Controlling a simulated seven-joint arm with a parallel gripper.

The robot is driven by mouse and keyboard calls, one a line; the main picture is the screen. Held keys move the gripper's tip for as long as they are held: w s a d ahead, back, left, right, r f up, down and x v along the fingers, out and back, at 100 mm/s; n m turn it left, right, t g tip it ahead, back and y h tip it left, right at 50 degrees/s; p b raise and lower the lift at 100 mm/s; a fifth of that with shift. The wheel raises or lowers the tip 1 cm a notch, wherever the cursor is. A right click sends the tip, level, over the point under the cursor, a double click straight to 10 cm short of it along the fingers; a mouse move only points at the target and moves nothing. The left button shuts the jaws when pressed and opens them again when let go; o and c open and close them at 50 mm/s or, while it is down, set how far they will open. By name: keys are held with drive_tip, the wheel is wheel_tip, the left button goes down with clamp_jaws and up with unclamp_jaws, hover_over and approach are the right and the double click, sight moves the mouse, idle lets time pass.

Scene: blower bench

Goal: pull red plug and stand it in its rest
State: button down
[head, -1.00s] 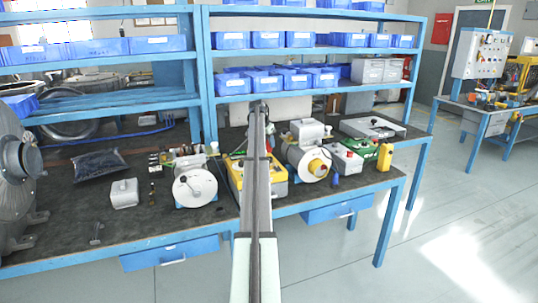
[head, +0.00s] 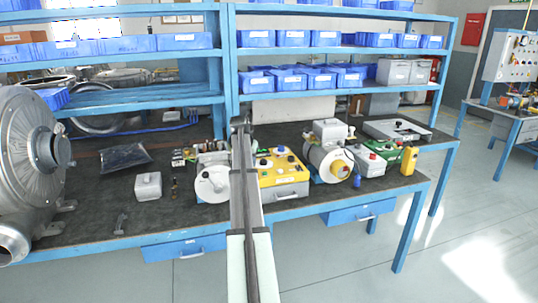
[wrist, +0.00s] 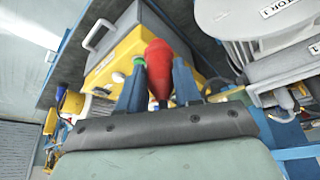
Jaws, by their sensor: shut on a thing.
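The red plug (wrist: 158,66) shows in the wrist view between the two blue fingers of my gripper (wrist: 159,82), which is shut on it. Its rounded red end points away from the wrist, towards the yellow box (wrist: 128,50). I cannot tell whether the plug touches anything beyond the fingers. In the head view the yellow box (head: 283,172) stands just right of my arm, with knobs on top. My arm hides the gripper and plug there. I cannot make out the plug's rest in either view.
A grey motor with a white disc (head: 212,184) stands left of my arm; the disc (wrist: 235,14) is close at upper right in the wrist view. Blue shelving (head: 180,88) rises behind.

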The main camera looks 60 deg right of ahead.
drive_tip(key=w+a+n+t+y, duration=0.1)
drive_tip(key=w+a+n, duration=0.3)
drive_tip(key=a, duration=1.7)
drive_tip(key=w+a+r+n+t+y, duration=0.1)
drive_tip(key=w+a+n, duration=0.35)
drive_tip(key=a, duration=1.75)
drive_tip(key=w+a+n+t, duration=0.15)
drive_tip(key=w+a, duration=0.45)
drive_tip(key=a, duration=1.5)
drive_tip(key=s+d+f+m+g, duration=0.2)
drive_tip(key=s+d+f+m, duration=0.1)
drive_tip(key=d, duration=1.7)
drive_tip(key=s+d+f+m+g+h, duration=0.1)
drive_tip(key=s+d+f+m, duration=0.3)
drive_tip(key=d, duration=1.6)
drive_tip(key=s+d+f+m+g+h, duration=0.1)
drive_tip(key=s+d+f+m, duration=0.3)
drive_tip(key=d, duration=1.6)
drive_tip(key=shift+f+m+g, duration=0.5)
drive_tip(key=shift+m+g, duration=0.35)
drive_tip(key=shift+m, duration=1.55)
drive_tip(key=shift+a, duration=0.1)
drive_tip(key=shift+f, duration=2.2)
drive_tip(key=shift+f, duration=1)
